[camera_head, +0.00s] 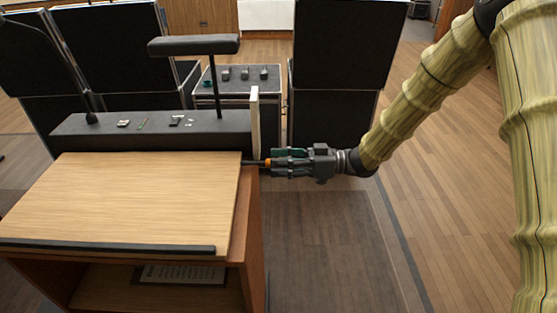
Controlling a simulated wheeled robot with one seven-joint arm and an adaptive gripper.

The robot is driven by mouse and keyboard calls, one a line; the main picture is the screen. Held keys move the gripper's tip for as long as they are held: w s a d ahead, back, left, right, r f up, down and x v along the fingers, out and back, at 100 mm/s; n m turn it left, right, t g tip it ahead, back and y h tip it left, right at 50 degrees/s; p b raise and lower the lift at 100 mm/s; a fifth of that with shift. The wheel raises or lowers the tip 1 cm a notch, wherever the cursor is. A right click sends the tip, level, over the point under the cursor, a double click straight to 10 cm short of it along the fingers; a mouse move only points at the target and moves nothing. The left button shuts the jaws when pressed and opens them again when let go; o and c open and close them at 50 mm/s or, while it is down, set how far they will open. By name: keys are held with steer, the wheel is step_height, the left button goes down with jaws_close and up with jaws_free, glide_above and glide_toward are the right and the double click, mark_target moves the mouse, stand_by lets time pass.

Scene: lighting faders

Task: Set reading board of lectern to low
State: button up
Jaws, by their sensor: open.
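The lectern (254,240) stands at the left, with its wooden reading board (130,195) on top. The board slopes toward the near side and has a dark ledge (108,247) along its near edge. A thin dark rod with an orange part (267,162) sticks out at the board's far right side, in front of a pale upright strip (255,118). My gripper (275,162) points left at this rod from the right and is open. Its fingertips are at the orange part. I cannot tell whether they touch it or stand around it.
A dark console (150,133) with small controls runs behind the board. A lamp (194,46) on a thin post rises above it. Black cases (340,90) and a small box with knobs (238,82) stand behind. A shelf with a paper (182,274) is under the board. The floor at right is clear.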

steer(key=shift+a, duration=0.35)
jaws_close()
steer(key=shift+r, duration=0.1)
